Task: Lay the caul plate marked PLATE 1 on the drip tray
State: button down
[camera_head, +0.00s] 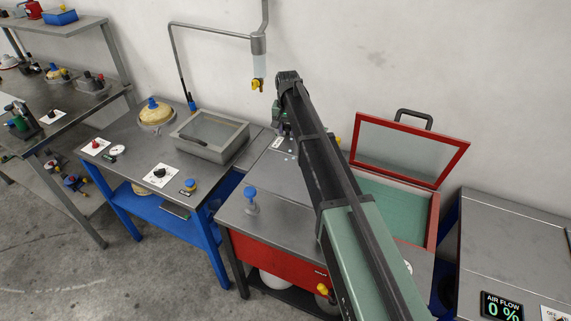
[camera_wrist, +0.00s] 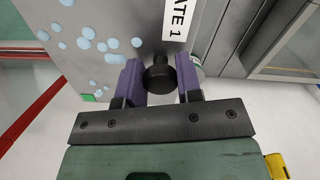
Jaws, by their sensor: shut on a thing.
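In the wrist view the caul plate (camera_wrist: 120,18) is a grey metal sheet with pale blue spots and a white label reading "ATE 1", cut off by the frame edge. The purple fingers of my gripper (camera_wrist: 160,82) are shut on this knob, one on each side. In the head view my arm hides most of the gripper and plate. I cannot tell the plate's height above the bench.
A red-framed box (camera_head: 432,218) with its glazed lid (camera_head: 408,155) raised stands right of my arm. A pipe with a yellow-tipped nozzle (camera_head: 258,70) hangs above. A round wooden-looking item (camera_head: 157,113) sits left of the tray.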

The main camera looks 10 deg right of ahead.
aim_at(288, 175)
notch_tip(288, 175, down, 20)
jog(key=b, duration=2)
jog(key=shift+s+d+f, duration=0.1)
jog(key=shift+d+f, duration=0.05)
jog(key=shift+f, duration=0.05)
jog(key=shift+r, duration=0.25)
jog(key=shift+f, duration=0.25)
jog(key=c, duration=0.8)
grip_release()
jog(key=shift+r, duration=0.1)
notch_tip(288, 175, up, 13)
jog(key=p, duration=1.3)
jog(key=s+n, duration=0.1)
jog(key=s, duration=1)
jog(key=s+d+n, duration=0.1)
jog(key=s, duration=1.1)
jog(key=s+n, duration=0.2)
jog(key=s, duration=0.9)
jog(key=shift+s+d+f+b, duration=0.15)
jog(key=shift+d+f+b, duration=0.15)
jog(key=shift+d+f, duration=0.05)
